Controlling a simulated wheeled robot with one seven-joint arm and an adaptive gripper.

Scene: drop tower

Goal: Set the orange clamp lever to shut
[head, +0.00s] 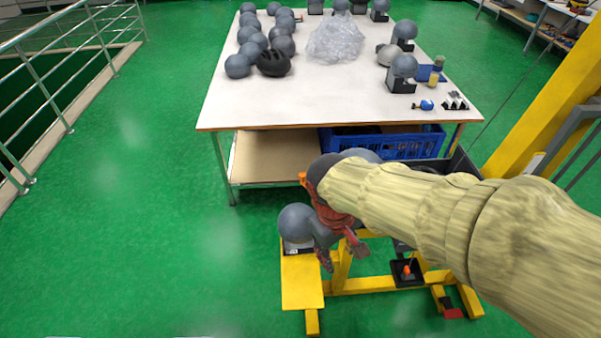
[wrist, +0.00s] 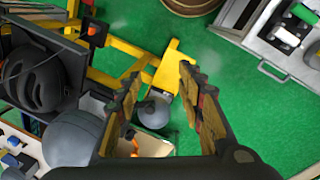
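A small orange lever-like piece (head: 407,270) stands on a black base on the yellow frame, right of my gripper in the head view. An orange piece on the yellow frame also shows in the wrist view (wrist: 92,31), at upper left. Whether it is set open or shut I cannot tell. My gripper (head: 342,254) is above the yellow frame, apart from the orange piece. In the wrist view my gripper (wrist: 160,78) has its two fingers spread wide with nothing between the tips. My arm hides part of the frame.
A grey ball (head: 297,222) sits on the left yellow plate (head: 302,278), close to my gripper. Another orange piece (head: 303,177) shows near the table. The white table (head: 285,104) bears several grey balls. A blue crate (head: 385,143) is beneath. Green floor at left is clear.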

